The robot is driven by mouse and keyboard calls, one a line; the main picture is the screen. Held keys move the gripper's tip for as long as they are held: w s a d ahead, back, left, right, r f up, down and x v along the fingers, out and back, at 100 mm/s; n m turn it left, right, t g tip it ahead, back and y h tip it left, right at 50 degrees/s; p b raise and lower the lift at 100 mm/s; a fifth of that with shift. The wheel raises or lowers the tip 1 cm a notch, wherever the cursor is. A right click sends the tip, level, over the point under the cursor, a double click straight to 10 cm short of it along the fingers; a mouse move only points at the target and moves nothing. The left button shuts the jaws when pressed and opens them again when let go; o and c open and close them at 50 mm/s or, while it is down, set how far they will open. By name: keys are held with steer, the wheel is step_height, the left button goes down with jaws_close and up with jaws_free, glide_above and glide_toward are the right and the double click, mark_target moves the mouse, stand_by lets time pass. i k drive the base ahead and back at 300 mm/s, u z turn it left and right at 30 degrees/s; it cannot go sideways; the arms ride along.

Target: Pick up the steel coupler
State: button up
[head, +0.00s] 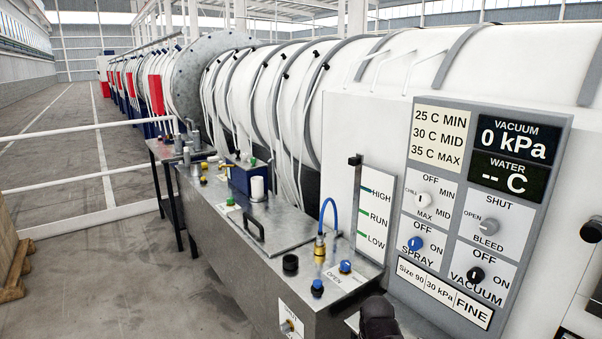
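I cannot single out the steel coupler with certainty. Small grey metal pieces (187,142) stand on the dark side table at the far end of the steel tank; they are too small to tell apart. A dark rounded shape at the bottom edge, right of centre, may be part of my arm. No gripper fingers show, so I cannot place my gripper relative to any piece.
A long steel tank (250,262) with a handled lid (268,228), knobs and a blue hose (326,216) runs along the white machine. A control panel (480,200) reads vacuum 0 kPa.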

mark_target(320, 239)
steer(key=z, duration=0.05)
steer(key=k, duration=0.65)
steer(key=u, duration=0.35)
steer(key=i, duration=1.6)
steer(key=u, duration=0.25)
